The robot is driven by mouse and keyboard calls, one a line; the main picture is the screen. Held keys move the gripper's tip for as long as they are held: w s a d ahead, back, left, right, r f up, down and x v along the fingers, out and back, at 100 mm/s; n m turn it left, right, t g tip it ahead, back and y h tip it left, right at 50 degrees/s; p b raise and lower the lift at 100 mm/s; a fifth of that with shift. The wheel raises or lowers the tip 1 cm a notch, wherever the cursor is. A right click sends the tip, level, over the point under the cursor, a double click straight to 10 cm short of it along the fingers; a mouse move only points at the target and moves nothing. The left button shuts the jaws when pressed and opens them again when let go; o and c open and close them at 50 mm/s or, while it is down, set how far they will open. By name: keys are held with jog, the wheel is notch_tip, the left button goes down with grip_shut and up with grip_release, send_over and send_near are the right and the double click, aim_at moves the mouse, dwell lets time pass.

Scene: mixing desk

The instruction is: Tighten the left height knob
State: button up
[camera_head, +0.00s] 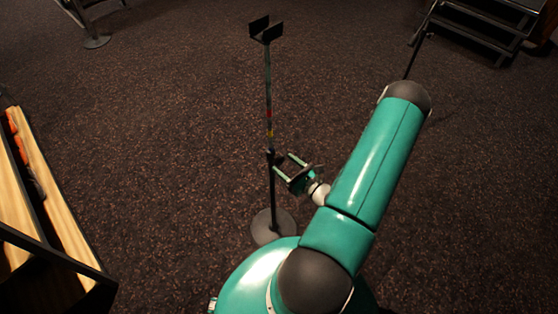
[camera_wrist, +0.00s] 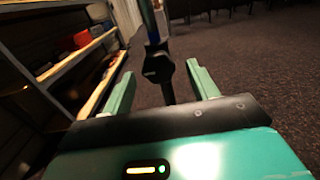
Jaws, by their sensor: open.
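A dark knob (camera_wrist: 158,65) sits on the stand's pole in the wrist view; in the head view, the dark joint on the pole (camera_head: 271,157) is small. My gripper (camera_head: 284,164) is open, its two teal fingers pointing at the pole near this joint. In the wrist view the knob shows between and beyond the fingers (camera_wrist: 160,82). I cannot tell whether either finger touches it.
A wooden shelf unit (camera_head: 55,190) stands at the left; in the wrist view its shelves (camera_wrist: 75,55) hold several coloured items. Metal steps (camera_head: 480,35) stand at the upper right. Another stand base (camera_head: 97,42) is at the upper left. Carpet around the stand is clear.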

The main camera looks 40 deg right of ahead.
aim_at(281, 162)
jog(key=shift+w+a, duration=0.15)
jog(key=shift+w, duration=1.5)
jog(key=c, duration=1)
jog(key=shift+m, duration=0.8)
jog(key=o, duration=1)
jog(key=shift+s, duration=0.1)
jog(key=s, duration=1.3)
jog(key=shift+s+d, duration=0.2)
jog(key=shift+s, duration=0.1)
